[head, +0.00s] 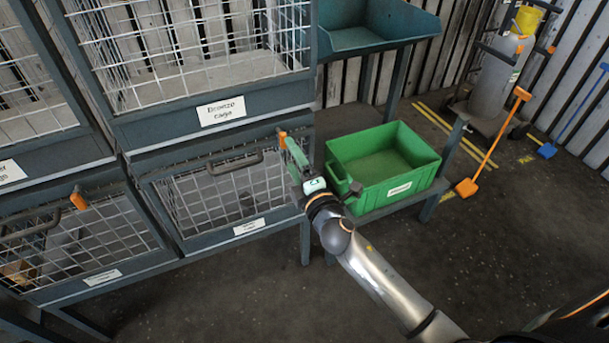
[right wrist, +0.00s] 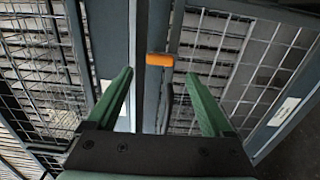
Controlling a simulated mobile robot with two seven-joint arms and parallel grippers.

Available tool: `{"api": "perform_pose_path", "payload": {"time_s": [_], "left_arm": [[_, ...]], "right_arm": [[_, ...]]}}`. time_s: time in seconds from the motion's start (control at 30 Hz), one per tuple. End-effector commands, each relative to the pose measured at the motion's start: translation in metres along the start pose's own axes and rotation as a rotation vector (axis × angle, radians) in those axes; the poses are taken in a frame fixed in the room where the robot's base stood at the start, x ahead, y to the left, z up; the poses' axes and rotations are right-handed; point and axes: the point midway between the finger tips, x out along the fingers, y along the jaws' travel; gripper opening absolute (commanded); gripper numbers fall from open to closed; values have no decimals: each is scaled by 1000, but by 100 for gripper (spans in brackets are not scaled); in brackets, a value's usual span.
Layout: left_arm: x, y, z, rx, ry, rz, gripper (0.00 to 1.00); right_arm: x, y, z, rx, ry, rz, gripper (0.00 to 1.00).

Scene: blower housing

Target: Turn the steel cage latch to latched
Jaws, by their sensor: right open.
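A wire-mesh cage (head: 205,241) stands in the lower row, with a dark handle on its top front edge. Its label is too small to read, so I cannot confirm it is the steel cage. An orange latch tab (head: 281,138) sits at its upper right corner. My right gripper (head: 290,150) is at that corner, close to the tab. In the right wrist view the orange latch tab (right wrist: 160,59) lies crosswise ahead of my open right gripper (right wrist: 159,76), in line with the gap between its green fingers. Contact is not visible. My left gripper is not in view.
Another lower cage (head: 38,292) with an orange latch (head: 78,198) stands at left. The bronze cage (head: 125,128) is above. A green bin (head: 400,195) sits on a low shelf right of my gripper. An orange shovel (head: 467,187) and gas cylinder (head: 497,75) stand farther back. Foreground floor is clear.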

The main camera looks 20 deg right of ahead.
Motion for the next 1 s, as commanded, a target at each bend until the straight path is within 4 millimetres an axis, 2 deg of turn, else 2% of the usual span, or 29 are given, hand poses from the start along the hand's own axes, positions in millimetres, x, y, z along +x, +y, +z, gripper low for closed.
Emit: {"api": "perform_pose_path", "payload": {"time_s": [0.03, 0.2, 0.4, 0.6, 1.0], "left_arm": [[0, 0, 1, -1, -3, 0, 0], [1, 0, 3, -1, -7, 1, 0], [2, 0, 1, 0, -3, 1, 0], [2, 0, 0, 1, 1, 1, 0], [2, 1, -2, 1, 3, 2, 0]], "right_arm": [[-11, -1, 0, 1, 0, -3, 85], [-41, -1, 0, 1, -1, -2, 85], [-63, -1, 0, 1, -1, -1, 85], [-70, 0, 0, 0, -1, 0, 85], [-69, 0, 0, 0, -1, 0, 85]]}}
